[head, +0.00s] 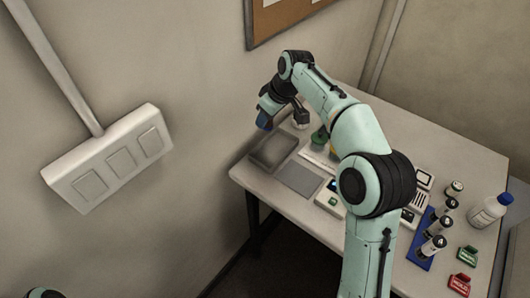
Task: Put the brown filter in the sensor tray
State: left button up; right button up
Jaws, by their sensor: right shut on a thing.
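My right gripper (266,117) is over the far left part of the table, close to the wall. It is shut on a small dark blue thing (264,123), seen only in part at its tip. A dark grey shallow tray (272,152) lies on the table just below the gripper; I cannot tell for sure if it is the sensor tray. I cannot make out the brown filter. My left gripper is out of view; only a bit of my own body shows at the bottom left.
A flat grey pad (299,178) lies beside the tray. My right arm hides the table's middle. On the right stand a blue rack (425,250) with several vials, a white bottle (489,211), and green (466,254) and red (460,284) items. A switch panel (108,160) is on the left wall.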

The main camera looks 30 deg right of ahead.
jog(key=b, duration=0.2)
send_over(263, 156)
jog(key=s, duration=0.2)
jog(key=f, duration=1)
jog(key=shift+w+d, duration=0.25)
jog(key=shift+d, duration=0.05)
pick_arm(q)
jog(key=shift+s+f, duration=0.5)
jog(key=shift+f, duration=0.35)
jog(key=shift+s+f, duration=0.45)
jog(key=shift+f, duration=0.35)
pick_arm(e)
jog(key=shift+f, duration=2.4)
jog(key=shift+f, duration=0.25)
jog(key=o, duration=0.7)
jog(key=shift+r, duration=0.1)
jog(key=shift+o, duration=0.2)
